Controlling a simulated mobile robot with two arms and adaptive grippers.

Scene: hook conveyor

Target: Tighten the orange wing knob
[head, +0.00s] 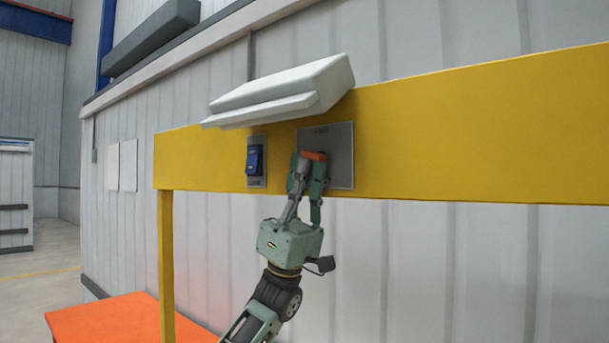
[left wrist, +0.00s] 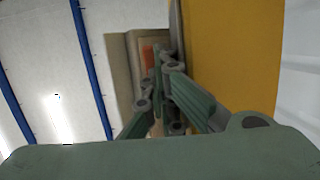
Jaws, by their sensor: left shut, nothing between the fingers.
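The orange wing knob (head: 314,155) shows at the tips of my left gripper (head: 307,170), in front of a grey plate (head: 340,150) on the yellow beam. The fingers cover most of the knob, so its turn angle is hidden. In the left wrist view, the orange knob (left wrist: 148,57) shows just beyond and to the left of the gripper's tips (left wrist: 161,62). The left gripper is shut with nothing held between its fingers. I cannot tell whether the fingers touch the knob. My right gripper is not in view.
The yellow beam (head: 480,125) runs across the view. A blue switch (head: 254,160) sits left of the grey plate. A pale hood (head: 285,90) juts out above both. An orange surface (head: 115,318) lies at lower left, beside the yellow post (head: 166,260).

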